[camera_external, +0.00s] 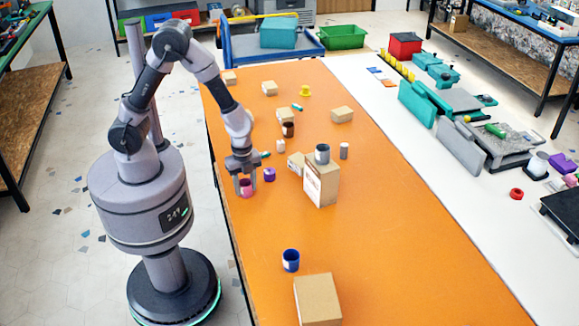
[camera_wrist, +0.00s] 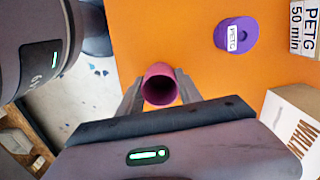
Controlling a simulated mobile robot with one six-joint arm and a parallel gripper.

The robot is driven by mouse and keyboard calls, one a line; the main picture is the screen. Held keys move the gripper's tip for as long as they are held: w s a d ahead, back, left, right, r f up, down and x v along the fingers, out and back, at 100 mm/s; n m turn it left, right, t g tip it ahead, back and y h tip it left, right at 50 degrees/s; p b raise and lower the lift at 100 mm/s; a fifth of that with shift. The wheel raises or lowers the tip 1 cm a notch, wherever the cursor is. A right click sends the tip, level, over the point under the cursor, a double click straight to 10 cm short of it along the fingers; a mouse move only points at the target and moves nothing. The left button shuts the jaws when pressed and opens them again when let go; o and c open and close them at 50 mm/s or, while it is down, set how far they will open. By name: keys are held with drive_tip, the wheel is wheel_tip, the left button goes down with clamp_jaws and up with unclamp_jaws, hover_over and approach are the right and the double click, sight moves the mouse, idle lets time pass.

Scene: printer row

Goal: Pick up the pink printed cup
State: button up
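The pink printed cup (camera_external: 247,187) is near the left edge of the orange table, between the fingers of my gripper (camera_external: 245,182). In the wrist view the cup (camera_wrist: 161,80) shows its open dark mouth toward the camera. The fingers of my gripper (camera_wrist: 161,92) lie against its left and right sides, with no clear gap. My gripper appears shut on the cup. The cup's base is hard to see, so I cannot tell whether it touches the table.
A cardboard box (camera_external: 321,184) bearing a grey cup (camera_external: 322,154) stands farther right. A blue cup (camera_external: 291,260) and another box (camera_external: 317,300) are nearer the front.

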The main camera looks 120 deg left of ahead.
drive_tip(key=c, duration=0.4)
